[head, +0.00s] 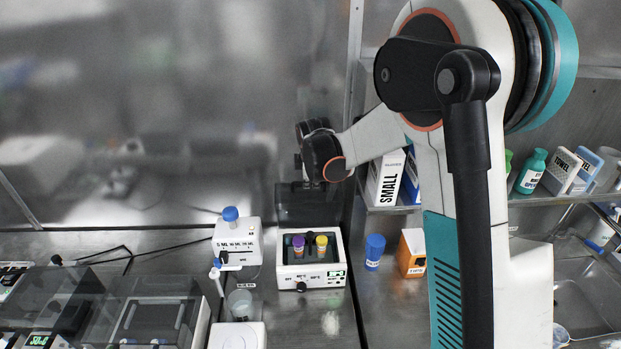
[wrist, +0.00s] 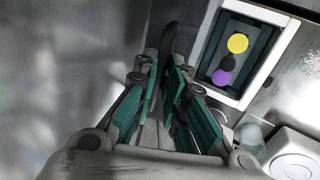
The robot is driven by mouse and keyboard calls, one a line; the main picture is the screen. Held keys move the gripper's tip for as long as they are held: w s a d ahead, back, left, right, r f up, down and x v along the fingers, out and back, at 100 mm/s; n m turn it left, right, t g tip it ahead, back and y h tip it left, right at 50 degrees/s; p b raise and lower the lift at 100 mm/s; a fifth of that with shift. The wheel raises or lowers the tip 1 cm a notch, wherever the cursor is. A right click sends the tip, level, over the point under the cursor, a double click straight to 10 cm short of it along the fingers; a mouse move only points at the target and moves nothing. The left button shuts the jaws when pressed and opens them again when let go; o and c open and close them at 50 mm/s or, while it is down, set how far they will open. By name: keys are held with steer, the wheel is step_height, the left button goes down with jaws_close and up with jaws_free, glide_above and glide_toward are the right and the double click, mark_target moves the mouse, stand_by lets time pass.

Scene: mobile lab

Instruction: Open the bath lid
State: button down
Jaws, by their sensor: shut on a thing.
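The bath is a white box (head: 286,277) with a display and knob on its front. Its well is uncovered and holds tubes with purple, dark and yellow caps; the bath also shows at upper right in the wrist view (wrist: 284,52). The bath lid, a dark see-through panel (head: 300,208), stands raised above the back of the bath. My gripper (head: 312,183) is at the lid's upper edge. In the wrist view my gripper (wrist: 165,72) is shut on a dark part (wrist: 182,40), apparently of the lid. The exact contact is partly hidden by the fingers.
A white dispenser with a blue-capped bottle (head: 230,214) stands left of the bath. A blue-capped tub (head: 374,252) and an orange box (head: 411,253) stand to its right. A metal wall rises behind. Clear-lidded equipment (head: 152,312) fills the front left.

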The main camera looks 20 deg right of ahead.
stand_by(0.3)
steer(key=c, duration=1.7)
jaws_free()
steer(key=shift+o, duration=0.2)
steer(key=shift+s, duration=0.1)
steer(key=v, duration=1.2)
steer(key=shift+s+a+f, duration=0.1)
